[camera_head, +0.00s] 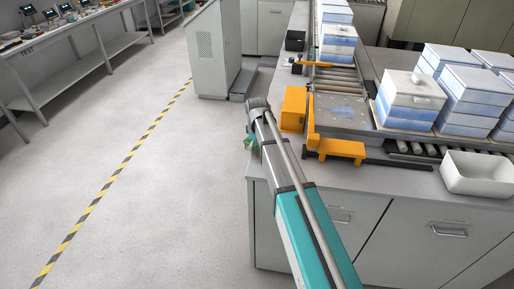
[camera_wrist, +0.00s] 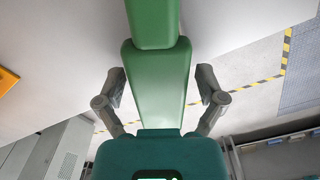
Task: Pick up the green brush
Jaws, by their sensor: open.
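The green brush (camera_wrist: 158,85) runs down the middle of the wrist view as a long green body, with a narrower step between its upper and lower parts. My gripper (camera_wrist: 160,82) has its two grey fingers spread, one on each side of the brush. I cannot tell whether either finger touches it. The brush's lower end is hidden behind the teal gripper body, and no bristles show. In the head view, a small green piece (camera_head: 250,143) shows beside the end of my arm, at the counter's left edge. My arm hides most of the gripper there.
The grey counter (camera_head: 400,190) carries a roller conveyor, a yellow block (camera_head: 293,108), a yellow bracket (camera_head: 342,150), a white bin (camera_head: 478,172) and stacked blue-white boxes (camera_head: 410,100). A grey cabinet (camera_head: 210,50) stands behind. The floor on the left is open.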

